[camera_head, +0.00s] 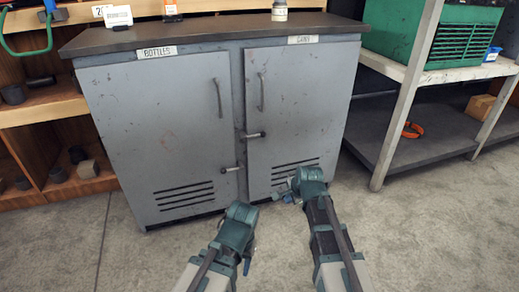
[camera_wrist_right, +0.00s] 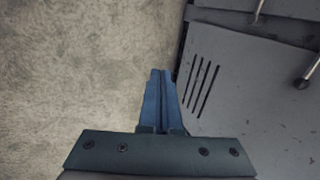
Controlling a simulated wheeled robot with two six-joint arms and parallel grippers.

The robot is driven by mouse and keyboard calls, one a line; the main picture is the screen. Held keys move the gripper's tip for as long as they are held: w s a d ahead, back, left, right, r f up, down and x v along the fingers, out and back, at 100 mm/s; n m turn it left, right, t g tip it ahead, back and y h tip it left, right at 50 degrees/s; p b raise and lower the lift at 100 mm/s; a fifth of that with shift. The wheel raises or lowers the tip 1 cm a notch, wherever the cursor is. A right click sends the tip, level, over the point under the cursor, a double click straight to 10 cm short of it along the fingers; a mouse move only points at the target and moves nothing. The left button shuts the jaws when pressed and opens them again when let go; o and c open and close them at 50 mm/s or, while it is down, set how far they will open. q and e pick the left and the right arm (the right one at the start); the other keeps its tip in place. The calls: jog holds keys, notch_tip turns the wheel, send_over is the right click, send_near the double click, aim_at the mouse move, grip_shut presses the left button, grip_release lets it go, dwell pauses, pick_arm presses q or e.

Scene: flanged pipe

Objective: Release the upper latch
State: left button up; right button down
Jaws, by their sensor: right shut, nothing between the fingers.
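A grey two-door cabinet (camera_head: 160,130) stands ahead, both doors closed. The upper latch (camera_head: 254,134) is a short metal lever by the seam, at the right door's left edge; it also shows at the right edge of the right wrist view (camera_wrist_right: 309,72). The lower latch (camera_head: 232,168) sits lower, on the left door, and shows at the top of the wrist view (camera_wrist_right: 259,9). My right gripper (camera_head: 283,198) is low before the right door, below and apart from the upper latch; its blue fingers (camera_wrist_right: 158,73) are shut and empty.
Each door has a vertical handle, left (camera_head: 218,98) and right (camera_head: 261,92), and vent slots near the bottom. A wooden shelf (camera_head: 45,105) stands on the left. A metal rack (camera_head: 408,95) with a green crate (camera_head: 425,32) stands on the right. The floor before the cabinet is clear.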

jog(key=w+a+r+m+t+y, duration=0.1)
jog(key=w+a+r+m+t, duration=0.1)
jog(key=w+m, duration=0.7)
jog(key=w+a+r+m+t, duration=0.3)
jog(key=w+a+r+m, duration=0.2)
jog(key=w+m, duration=0.4)
jog(key=shift+w+t+y, duration=0.3)
jog(key=shift+w+y, duration=0.1)
jog(key=shift+w, duration=0.1)
jog(key=shift+a+b, duration=0.15)
jog(key=shift+b, duration=0.15)
jog(key=w+a, duration=0.1)
jog(key=w, duration=0.2)
jog(key=w+f+b, duration=0.1)
jog(key=w, duration=0.1)
jog(key=w+a+f+b, duration=0.1)
jog(key=w, duration=0.2)
jog(key=shift+w+a, duration=0.3)
jog(key=shift+a, duration=0.05)
jog(key=shift+w+r+p, duration=0.15)
jog(key=shift+r+p, duration=0.4)
